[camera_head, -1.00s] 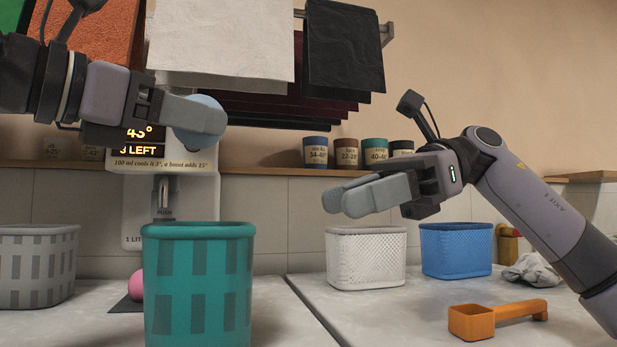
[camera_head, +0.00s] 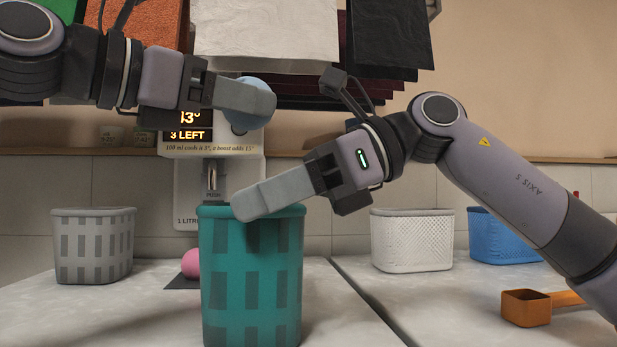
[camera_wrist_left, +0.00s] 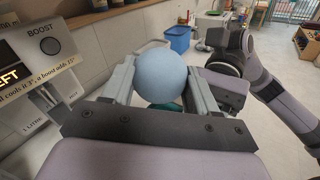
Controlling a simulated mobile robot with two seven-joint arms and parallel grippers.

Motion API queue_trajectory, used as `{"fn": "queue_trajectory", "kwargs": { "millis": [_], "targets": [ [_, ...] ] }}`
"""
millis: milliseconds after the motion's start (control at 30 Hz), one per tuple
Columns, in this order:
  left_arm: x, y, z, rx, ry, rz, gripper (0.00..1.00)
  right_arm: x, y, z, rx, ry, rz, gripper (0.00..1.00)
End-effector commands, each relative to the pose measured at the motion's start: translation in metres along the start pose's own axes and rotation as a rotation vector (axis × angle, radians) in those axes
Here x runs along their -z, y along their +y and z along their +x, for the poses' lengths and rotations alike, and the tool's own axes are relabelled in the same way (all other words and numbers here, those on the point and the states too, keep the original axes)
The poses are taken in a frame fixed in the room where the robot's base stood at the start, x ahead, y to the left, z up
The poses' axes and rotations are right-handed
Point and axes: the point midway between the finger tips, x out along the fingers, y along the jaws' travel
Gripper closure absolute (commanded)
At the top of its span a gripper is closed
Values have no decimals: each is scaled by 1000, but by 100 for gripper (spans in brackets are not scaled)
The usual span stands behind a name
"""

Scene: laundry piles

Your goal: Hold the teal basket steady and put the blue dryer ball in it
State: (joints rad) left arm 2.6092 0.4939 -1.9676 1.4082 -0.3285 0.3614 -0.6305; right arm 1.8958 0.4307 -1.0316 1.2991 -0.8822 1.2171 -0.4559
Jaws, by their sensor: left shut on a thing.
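The teal basket (camera_head: 250,290) stands upright on the counter at the centre of the head view. The blue dryer ball (camera_head: 258,83) is held by my left gripper (camera_head: 262,103), above the basket's rim. In the left wrist view the ball (camera_wrist_left: 160,75) sits between both fingers, and it hides most of the teal basket (camera_wrist_left: 166,106) below. My right gripper (camera_head: 243,206) has its fingertips at the basket's near rim, overlapping it. The fingers line up in this view, so I cannot tell whether they grip the rim.
A grey basket (camera_head: 92,250) stands at left, near a pink ball (camera_head: 190,264). A white basket (camera_head: 411,245) and a blue basket (camera_head: 500,240) stand behind my right arm. An orange scoop (camera_head: 527,308) lies at front right. A dispenser (camera_head: 220,180) is behind the teal basket.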

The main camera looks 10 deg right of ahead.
Motion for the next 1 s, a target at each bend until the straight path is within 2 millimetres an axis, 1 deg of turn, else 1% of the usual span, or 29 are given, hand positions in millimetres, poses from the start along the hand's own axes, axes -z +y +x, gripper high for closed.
{"fn": "queue_trajectory", "kwargs": {
  "millis": [33,200,467,500,567,600,633,767,1000],
  "targets": [
    [0,0,0,0,-1,0,71,0,1,6,-3,1,-1,63],
    [0,0,0,0,-1,0,71,0,0,16,-1,0,-1,63],
    [0,0,0,0,0,0,71,0,0,18,-1,0,0,63],
    [0,0,0,0,0,0,71,0,0,18,-1,0,0,66],
    [0,0,0,0,-1,0,71,0,0,18,-1,0,0,86],
    [0,0,0,0,-1,0,71,0,0,17,-1,0,0,99],
    [0,0,0,0,-1,0,71,0,0,17,-1,0,0,100],
    [0,0,0,0,-1,0,71,0,0,17,-1,0,0,100],
    [-3,10,-6,0,-2,-2,71,0,0,17,-1,0,0,100]
  ]
}}
